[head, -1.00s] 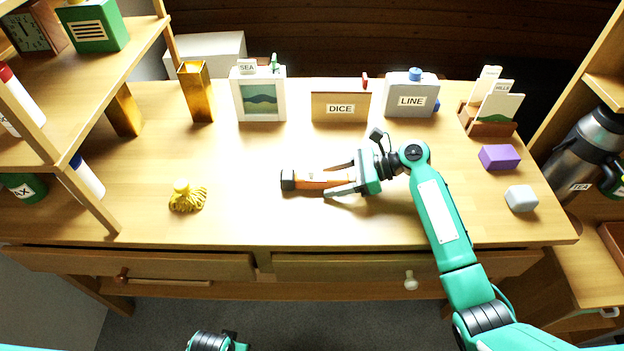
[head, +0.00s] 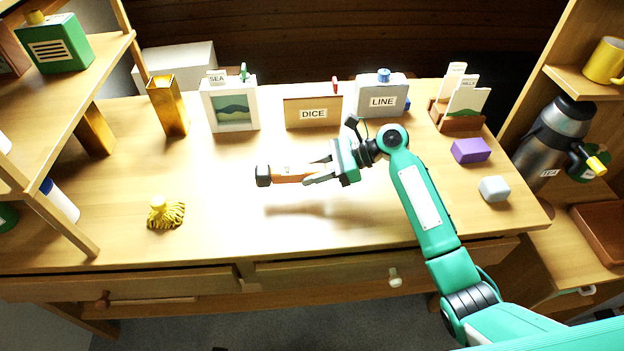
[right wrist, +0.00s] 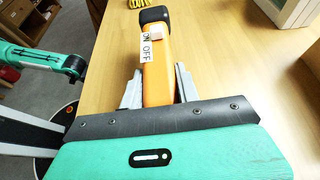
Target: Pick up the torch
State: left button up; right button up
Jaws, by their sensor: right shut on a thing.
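The torch (head: 290,174) is orange with a black end, and my right gripper (head: 322,174) is shut on it. It is held level above the desk, with a shadow on the wood below it. In the right wrist view the torch (right wrist: 158,75) lies between the two grey fingers, its black end pointing away from me. An ON and OFF label and a small switch show on its upper side. The part of the torch nearest the palm is hidden by the gripper. My left gripper is not in the head view; part of my left arm shows in the right wrist view.
A yellow tasselled thing (head: 165,213) stands on the desk (head: 230,185) at left. A picture frame (head: 230,105), DICE box (head: 313,112) and LINE box (head: 382,97) stand along the back. A purple block (head: 470,150) and grey block (head: 494,189) lie at right. The front middle is clear.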

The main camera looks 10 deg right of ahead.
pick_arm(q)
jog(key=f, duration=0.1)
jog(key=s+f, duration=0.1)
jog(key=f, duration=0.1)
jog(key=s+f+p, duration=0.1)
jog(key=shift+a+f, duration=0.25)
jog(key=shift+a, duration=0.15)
pick_arm(e)
notch_tip(320, 180, up, 16)
jog(key=shift+f, duration=0.25)
jog(key=shift+f, duration=0.1)
jog(key=p, duration=0.1)
send_over(313, 190)
jog(key=shift+f, duration=7.05)
jog(key=shift+f+b, duration=0.45)
jog(key=shift+f, duration=2.4)
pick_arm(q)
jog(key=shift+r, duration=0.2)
pick_arm(e)
jog(key=shift+s+f, duration=0.1)
jog(key=shift+f, duration=0.05)
jog(key=o, duration=1.2)
